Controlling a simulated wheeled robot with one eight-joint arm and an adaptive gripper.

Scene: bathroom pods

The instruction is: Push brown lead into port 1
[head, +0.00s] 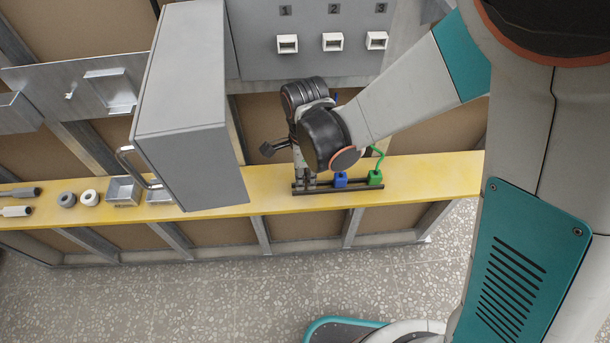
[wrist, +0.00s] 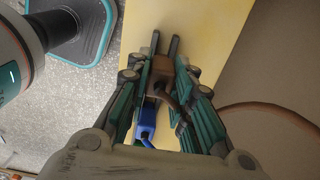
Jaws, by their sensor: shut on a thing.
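The brown lead (wrist: 160,72) is between the fingers of my gripper (wrist: 162,78) in the wrist view, and its cable bends back toward the palm. In the head view my gripper (head: 305,184) points down at the left end of a dark rack (head: 352,192) on the yellow shelf. My fingers and arm hide the brown lead there. My gripper is shut on it. I cannot tell whether the lead still touches the rack. Port 1 (head: 287,44) is a white-framed opening under the number 1 on the grey panel, above my gripper and apart from it.
A blue lead (head: 341,180) and a green lead (head: 375,178) stand in the rack right of my gripper. Port 2 (head: 332,41) and port 3 (head: 376,40) sit right of port 1. A large grey cabinet door (head: 185,100) juts out at the left. The yellow shelf (head: 435,175) is clear at right.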

